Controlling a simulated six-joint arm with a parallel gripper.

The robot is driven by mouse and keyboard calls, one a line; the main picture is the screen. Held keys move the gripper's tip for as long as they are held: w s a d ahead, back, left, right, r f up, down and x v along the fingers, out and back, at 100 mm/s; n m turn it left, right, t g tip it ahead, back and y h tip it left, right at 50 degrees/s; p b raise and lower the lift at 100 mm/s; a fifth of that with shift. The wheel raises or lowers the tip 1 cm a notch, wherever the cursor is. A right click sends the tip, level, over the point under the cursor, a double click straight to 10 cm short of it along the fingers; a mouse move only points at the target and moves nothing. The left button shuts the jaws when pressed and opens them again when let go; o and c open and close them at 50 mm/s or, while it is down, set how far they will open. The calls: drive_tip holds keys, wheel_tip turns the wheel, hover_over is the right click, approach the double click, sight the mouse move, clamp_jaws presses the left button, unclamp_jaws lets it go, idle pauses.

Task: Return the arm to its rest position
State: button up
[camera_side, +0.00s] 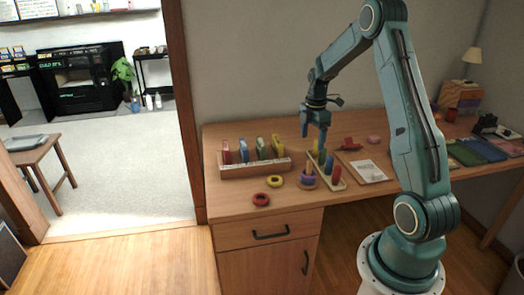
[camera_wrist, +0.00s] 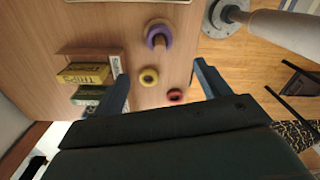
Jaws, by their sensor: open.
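My gripper (camera_side: 315,134) hangs above the wooden desk (camera_side: 232,201), pointing down near a stand of coloured pegs (camera_side: 334,178). Its two fingers are apart with nothing between them, and they also show in the wrist view (camera_wrist: 162,72). A yellow ring (camera_side: 276,181) and a red ring (camera_side: 261,199) lie flat on the desk, left of and below my gripper in the side view. The wrist view shows the yellow ring (camera_wrist: 149,77), the red ring (camera_wrist: 175,95) and the purple ring (camera_wrist: 158,34).
A labelled wooden rack (camera_side: 256,169) holds several coloured blocks at the desk's left. A pale sheet or booklet (camera_side: 368,172), a red object (camera_side: 350,144) and a pink object (camera_side: 374,139) lie near the peg stand. A lamp (camera_side: 471,60) stands at the back right.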

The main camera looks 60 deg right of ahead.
drive_tip(key=s+a+r+m+t+h, duration=0.1)
drive_tip(key=a+r+m, duration=0.2)
drive_tip(key=a+r, duration=0.6)
drive_tip(key=s+a+r+m+t, duration=0.1)
drive_tip(key=s+a+r+m, duration=0.15)
drive_tip(key=a+r, duration=0.6)
drive_tip(key=s+a+r+m+t+y, duration=0.1)
drive_tip(key=s+a+m+t, duration=0.2)
drive_tip(key=s+a, duration=1)
drive_tip(key=a+m, duration=0.2)
drive_tip(key=m, duration=0.1)
drive_tip(key=shift+s+a+r+t, duration=0.15)
drive_tip(key=shift+s+t, duration=0.15)
drive_tip(key=shift+s, duration=0.05)
